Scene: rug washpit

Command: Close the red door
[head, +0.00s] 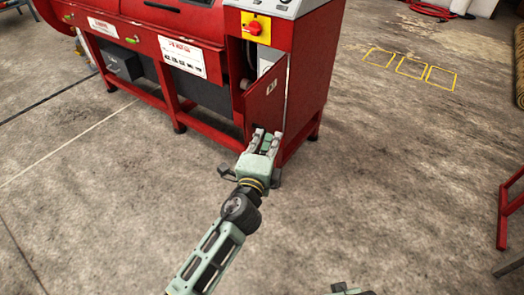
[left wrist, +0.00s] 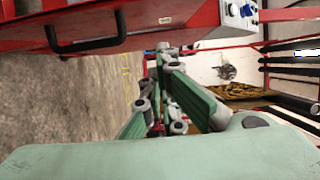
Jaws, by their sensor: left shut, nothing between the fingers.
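The red door (head: 266,103) is a small panel with a pale label, low on the end cabinet of a red machine. It stands ajar, its left edge swung outward, and a pale interior shows above its slanted top edge. My left gripper (head: 266,137) is shut and empty, at the lower part of the door in the head view. I cannot tell whether it touches the door. In the left wrist view its green fingers (left wrist: 160,95) are seen from behind. My right gripper's fingers do not show; only a small pale part of mine is at the bottom edge of the head view.
The red machine (head: 170,93) stands on legs to the left of the door. A yellow and red switch (head: 254,27) is above the opening. The concrete floor (head: 390,170) is clear in front and right. A red frame (head: 508,210) stands at the right edge.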

